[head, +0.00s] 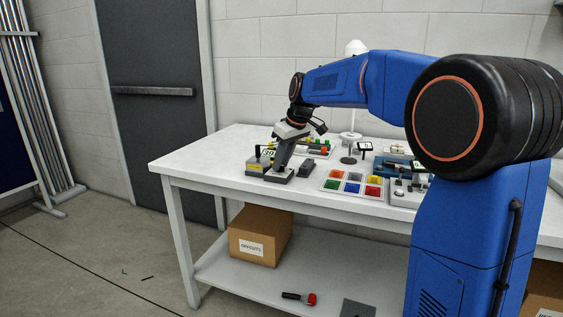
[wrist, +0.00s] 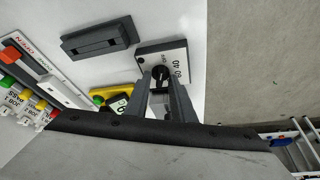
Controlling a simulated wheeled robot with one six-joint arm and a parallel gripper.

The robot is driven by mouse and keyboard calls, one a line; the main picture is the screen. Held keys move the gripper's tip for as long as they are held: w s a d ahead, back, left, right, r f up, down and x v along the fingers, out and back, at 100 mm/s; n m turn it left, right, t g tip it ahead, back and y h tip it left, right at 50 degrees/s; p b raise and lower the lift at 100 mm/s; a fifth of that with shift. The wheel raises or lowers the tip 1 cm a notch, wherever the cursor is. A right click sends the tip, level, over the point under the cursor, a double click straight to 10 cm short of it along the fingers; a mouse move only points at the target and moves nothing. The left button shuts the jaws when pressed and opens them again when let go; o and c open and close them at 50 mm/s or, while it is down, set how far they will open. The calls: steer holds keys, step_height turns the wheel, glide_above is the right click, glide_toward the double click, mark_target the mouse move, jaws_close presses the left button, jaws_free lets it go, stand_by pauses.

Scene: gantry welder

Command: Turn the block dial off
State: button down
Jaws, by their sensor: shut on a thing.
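The block dial (wrist: 176,50) is a small block with a pale face in the wrist view, marked OFF, 40 and 60, with a dark round knob (wrist: 160,72). My gripper (wrist: 163,80) is shut on the knob, its two grey fingers reaching down on either side. The fingers hide part of the face, so I cannot tell where the knob points. In the head view, my gripper (head: 281,165) stands over the block dial (head: 270,177) near the front left of the white table.
A yellow block with a number display (head: 254,163) stands close beside the dial. A dark slotted block (wrist: 100,40) lies nearby. A tray of coloured squares (head: 345,191) is to the right on the table (head: 200,157). The table's left end is clear.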

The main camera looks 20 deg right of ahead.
stand_by(0.4)
steer(key=c, duration=1.9)
jaws_free()
steer(key=shift+o, duration=0.2)
steer(key=v, duration=1.7)
steer(key=shift+r, duration=0.25)
steer(key=s+d+f+m+h, duration=0.1)
steer(key=s+f+m, duration=0.2)
steer(key=s+f, duration=1.2)
steer(key=s+d+f+m+h, duration=0.1)
steer(key=s+f+m, duration=0.2)
steer(key=s+f, duration=1.2)
steer(key=s, duration=0.7)
steer(key=shift+s+d+t, duration=0.3)
steer(key=shift+d+t, duration=0.1)
